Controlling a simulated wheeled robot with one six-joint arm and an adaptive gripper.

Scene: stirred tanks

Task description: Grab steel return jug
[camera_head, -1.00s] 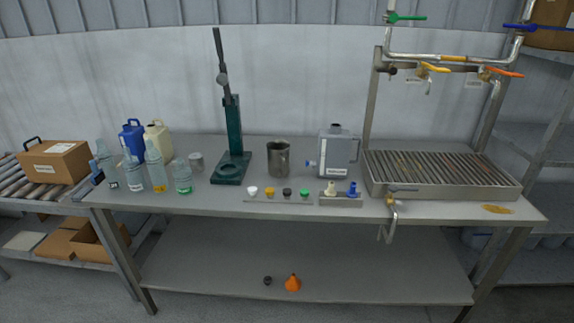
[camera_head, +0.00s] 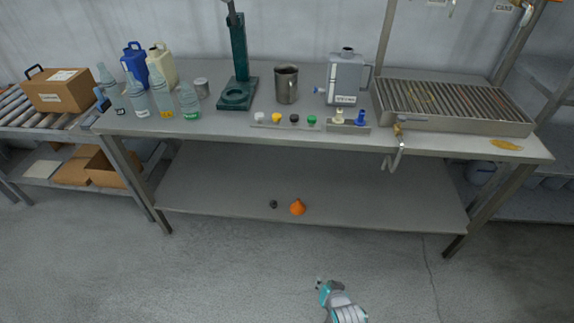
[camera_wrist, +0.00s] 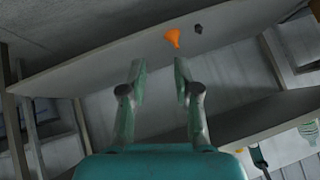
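The steel jug (camera_head: 286,85) stands upright on the bench top near the middle, between the green press stand and a grey canister. Its handle faces right in the head view. My gripper (camera_head: 321,286) is low in front of the bench, well below and away from the jug. In the wrist view my gripper (camera_wrist: 158,72) has its two fingers apart with nothing between them. The jug cannot be made out in the wrist view.
On the bench (camera_head: 240,123) stand the green press (camera_head: 240,60), the grey canister (camera_head: 345,77), several bottles (camera_head: 160,92), a row of small caps (camera_head: 276,118) and a grated tray (camera_head: 455,105). An orange funnel (camera_head: 298,207) lies on the lower shelf.

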